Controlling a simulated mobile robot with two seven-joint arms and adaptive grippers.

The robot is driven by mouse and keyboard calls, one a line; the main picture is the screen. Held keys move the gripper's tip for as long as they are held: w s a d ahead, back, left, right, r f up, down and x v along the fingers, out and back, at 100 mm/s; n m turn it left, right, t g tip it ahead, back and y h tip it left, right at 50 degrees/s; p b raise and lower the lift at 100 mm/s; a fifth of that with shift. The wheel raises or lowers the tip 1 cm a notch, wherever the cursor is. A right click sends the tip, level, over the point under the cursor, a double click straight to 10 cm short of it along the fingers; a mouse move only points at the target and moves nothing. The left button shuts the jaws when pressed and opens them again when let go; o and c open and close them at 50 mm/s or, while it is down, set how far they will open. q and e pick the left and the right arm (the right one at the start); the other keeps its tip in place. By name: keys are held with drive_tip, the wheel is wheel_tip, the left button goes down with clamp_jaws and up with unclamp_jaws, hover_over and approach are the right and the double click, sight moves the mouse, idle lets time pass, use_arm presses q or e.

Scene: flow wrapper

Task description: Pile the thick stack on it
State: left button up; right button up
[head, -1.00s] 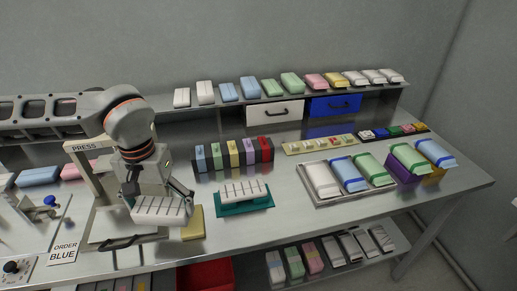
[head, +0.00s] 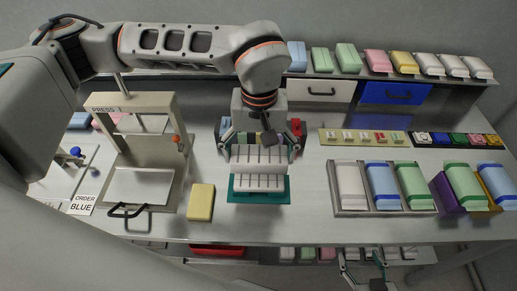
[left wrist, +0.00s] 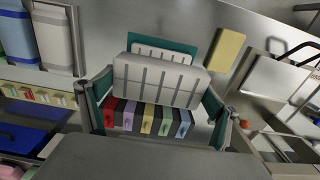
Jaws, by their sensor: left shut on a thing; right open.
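A thick white stack with dark grooves (head: 258,156) hangs in my left gripper (head: 258,150), which is shut on it by its two ends. Another white grooved stack (head: 258,183) lies on the teal tray (head: 258,200), just below and in front of the held one. In the left wrist view the held stack (left wrist: 160,82) partly covers the tray (left wrist: 190,50) and its stack (left wrist: 163,53). I cannot tell whether the two stacks touch. My right gripper (head: 364,272) is open and empty at the bottom edge of the head view.
A press (head: 140,145) stands left, with a yellow block (head: 201,202) between it and the tray. A grey tray of wrapped packs (head: 382,210) is on the right. Coloured blocks in a row (left wrist: 148,120) stand behind the teal tray. A shelf (head: 400,76) runs along the back.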

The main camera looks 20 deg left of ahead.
sight(259, 179)
use_arm(q)
drive_tip(key=shift+f+b, duration=0.3)
drive_tip(key=shift+f, duration=0.35)
drive_tip(key=shift+f+b, duration=0.4)
drive_tip(key=shift+f, duration=0.35)
drive_tip(key=shift+f+b, duration=0.8)
drive_tip(key=shift+f, duration=0.65)
drive_tip(key=shift+f+b, duration=0.3)
drive_tip(key=shift+f, duration=0.1)
use_arm(e)
drive_tip(key=f, duration=0.4)
drive_tip(key=shift+s+f, duration=0.1)
drive_tip(key=shift+s, duration=0.1)
drive_tip(key=shift+s+f, duration=0.1)
drive_tip(key=shift+f, duration=0.1)
use_arm(q)
drive_tip(key=shift+f, duration=0.15)
use_arm(e)
drive_tip(key=shift+f, duration=0.2)
use_arm(q)
drive_tip(key=o, duration=0.7)
use_arm(e)
drive_tip(key=shift+r, duration=0.15)
use_arm(q)
drive_tip(key=shift+o, duration=0.2)
